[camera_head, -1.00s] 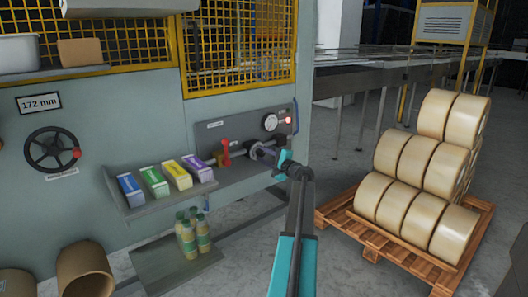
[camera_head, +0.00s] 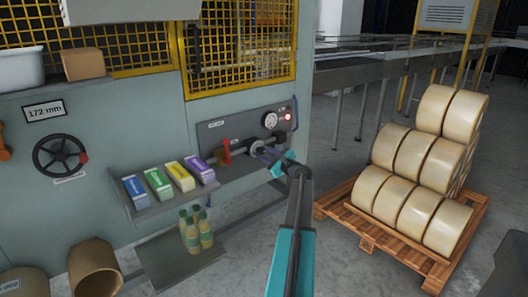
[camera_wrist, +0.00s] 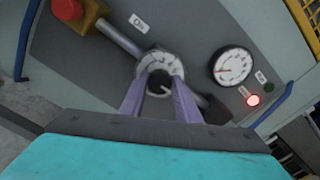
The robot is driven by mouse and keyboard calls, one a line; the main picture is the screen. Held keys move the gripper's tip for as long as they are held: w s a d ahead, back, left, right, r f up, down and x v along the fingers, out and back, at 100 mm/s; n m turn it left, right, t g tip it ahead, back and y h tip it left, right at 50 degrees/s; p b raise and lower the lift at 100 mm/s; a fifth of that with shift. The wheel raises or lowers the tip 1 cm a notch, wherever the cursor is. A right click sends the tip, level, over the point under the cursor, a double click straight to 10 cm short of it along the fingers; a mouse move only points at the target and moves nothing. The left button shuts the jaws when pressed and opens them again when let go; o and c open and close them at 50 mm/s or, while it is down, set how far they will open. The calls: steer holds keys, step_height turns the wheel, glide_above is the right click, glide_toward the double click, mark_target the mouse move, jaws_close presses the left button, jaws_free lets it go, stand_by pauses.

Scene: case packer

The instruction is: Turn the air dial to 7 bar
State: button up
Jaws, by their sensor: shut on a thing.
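The air dial (camera_wrist: 161,62) is a pale round scale with a dark knob at its centre, on the grey panel. A light mark on the knob points down and to the right in the wrist view; the scale numbers are too small to read. My gripper (camera_wrist: 162,82) is shut on the dial's knob, one purple finger on each side. In the head view my gripper (camera_head: 264,153) reaches the panel from the right and partly hides the dial. A round white pressure gauge (camera_wrist: 233,66) sits right of the dial; its needle points left, the reading unclear.
A red lamp (camera_wrist: 253,100) glows beside a dark green one (camera_wrist: 268,87). A red handle (camera_head: 226,152) stands left of the dial. A shelf (camera_head: 150,208) with several coloured boxes lies further left. A wooden pallet (camera_head: 365,243) of rolls stands at right, with floor between.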

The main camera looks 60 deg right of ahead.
stand_by(0.4)
steer(key=o, duration=1)
steer(key=shift+o, duration=0.2)
steer(key=v, duration=1.3)
steer(key=shift+s+a+b, duration=0.2)
steer(key=shift+s+b, duration=0.15)
steer(key=shift+b, duration=0.1)
steer(key=shift+s, duration=0.15)
